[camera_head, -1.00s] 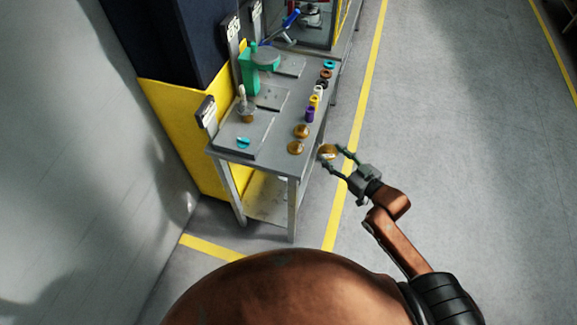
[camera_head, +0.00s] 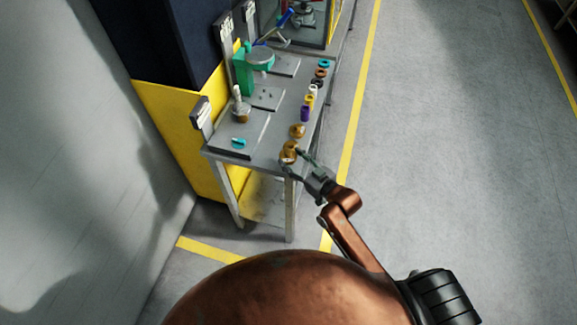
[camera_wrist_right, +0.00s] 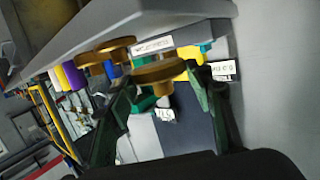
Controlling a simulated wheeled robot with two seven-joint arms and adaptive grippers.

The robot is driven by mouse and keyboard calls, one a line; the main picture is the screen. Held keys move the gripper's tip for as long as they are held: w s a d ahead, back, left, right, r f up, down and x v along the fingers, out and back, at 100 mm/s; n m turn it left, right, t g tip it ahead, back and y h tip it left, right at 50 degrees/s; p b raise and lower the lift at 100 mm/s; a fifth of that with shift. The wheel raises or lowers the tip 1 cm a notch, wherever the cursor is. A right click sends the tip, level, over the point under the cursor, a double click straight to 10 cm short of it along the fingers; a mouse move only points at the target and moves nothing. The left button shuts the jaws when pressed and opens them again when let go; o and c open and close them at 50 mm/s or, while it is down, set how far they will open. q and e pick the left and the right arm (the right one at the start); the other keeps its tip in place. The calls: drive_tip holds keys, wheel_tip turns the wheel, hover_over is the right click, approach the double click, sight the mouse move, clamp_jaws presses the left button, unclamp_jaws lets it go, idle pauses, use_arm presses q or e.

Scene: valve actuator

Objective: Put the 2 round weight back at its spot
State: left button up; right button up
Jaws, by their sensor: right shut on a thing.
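My right gripper (camera_head: 291,159) is shut on a round brass weight (camera_head: 287,157) at the table's near right corner. The held weight, a disc with a short stub, also shows between the fingers in the right wrist view (camera_wrist_right: 158,72). Two similar brass weights stand on the table just beyond it: the nearer one (camera_head: 291,146), partly overlapped by the held one in the head view, and a farther one (camera_head: 297,130). Whether the held weight touches the table or its neighbour I cannot tell. My left gripper is out of view.
A green stand (camera_head: 243,72), a metal valve part (camera_head: 240,108) and a cyan piece (camera_head: 238,142) are farther left. The floor right of the table is clear.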

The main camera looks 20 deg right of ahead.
drive_tip(key=shift+w+a+f, duration=0.1)
drive_tip(key=shift+a+f, duration=0.2)
drive_tip(key=shift+f, duration=0.05)
drive_tip(key=shift+w+a+f, duration=0.1)
drive_tip(key=shift+a+f, duration=0.1)
drive_tip(key=shift+f, duration=1.55)
drive_tip(key=o, duration=1.4)
drive_tip(key=shift+f, duration=0.15)
drive_tip(key=shift+c, duration=0.2)
drive_tip(key=v, duration=1.2)
